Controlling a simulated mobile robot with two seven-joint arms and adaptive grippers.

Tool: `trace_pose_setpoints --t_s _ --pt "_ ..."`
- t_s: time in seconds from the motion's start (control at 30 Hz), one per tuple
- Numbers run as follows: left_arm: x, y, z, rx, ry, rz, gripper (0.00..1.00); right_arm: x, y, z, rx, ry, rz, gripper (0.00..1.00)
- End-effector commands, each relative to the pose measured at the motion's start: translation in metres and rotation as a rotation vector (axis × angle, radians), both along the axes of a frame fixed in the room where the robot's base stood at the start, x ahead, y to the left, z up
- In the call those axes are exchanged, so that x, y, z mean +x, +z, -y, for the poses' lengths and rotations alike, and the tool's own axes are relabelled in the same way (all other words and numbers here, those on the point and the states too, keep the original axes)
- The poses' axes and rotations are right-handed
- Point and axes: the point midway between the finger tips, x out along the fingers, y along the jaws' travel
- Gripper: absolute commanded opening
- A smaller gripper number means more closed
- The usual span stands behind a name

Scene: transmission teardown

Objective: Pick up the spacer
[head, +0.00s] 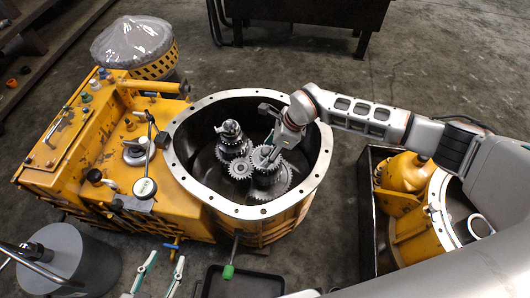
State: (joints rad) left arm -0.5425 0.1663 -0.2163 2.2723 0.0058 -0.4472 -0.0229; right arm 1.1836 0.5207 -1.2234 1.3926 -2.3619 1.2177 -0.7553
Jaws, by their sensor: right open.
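I cannot single out the spacer with certainty. Two stacks of grey metal gears stand in the round opening of the yellow transmission housing (181,152). The left gear stack (233,143) has a stepped shaft on top. A small gear (239,169) sits between the stacks.
The housing's bolted rim surrounds my right gripper. A dark crate (367,215) with yellow parts stands at the right. A grey cylinder (70,258) is at the lower left. A plastic-covered part (133,42) stands behind.

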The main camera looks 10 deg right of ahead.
Motion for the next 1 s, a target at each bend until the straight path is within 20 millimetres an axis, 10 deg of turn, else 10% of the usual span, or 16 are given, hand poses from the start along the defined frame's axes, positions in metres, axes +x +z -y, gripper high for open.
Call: trace_pose_setpoints --t_s 0.13,0.3,0.7,1.0 --pt "0.001 0.002 0.000 0.000 -0.002 0.004 0.40 0.002 0.004 0.000 0.001 0.000 0.006 0.54" --pt "0.000 0.001 0.000 0.000 -0.002 0.001 0.40 0.002 0.004 0.000 0.000 -0.001 0.005 0.12" --pt "-0.001 0.002 0.001 0.001 -0.002 0.000 0.40 0.003 0.010 0.000 0.000 0.000 0.007 0.11" --pt "0.007 0.018 -0.003 0.011 0.000 0.027 0.40 0.006 0.076 0.000 0.001 0.001 0.020 0.11"
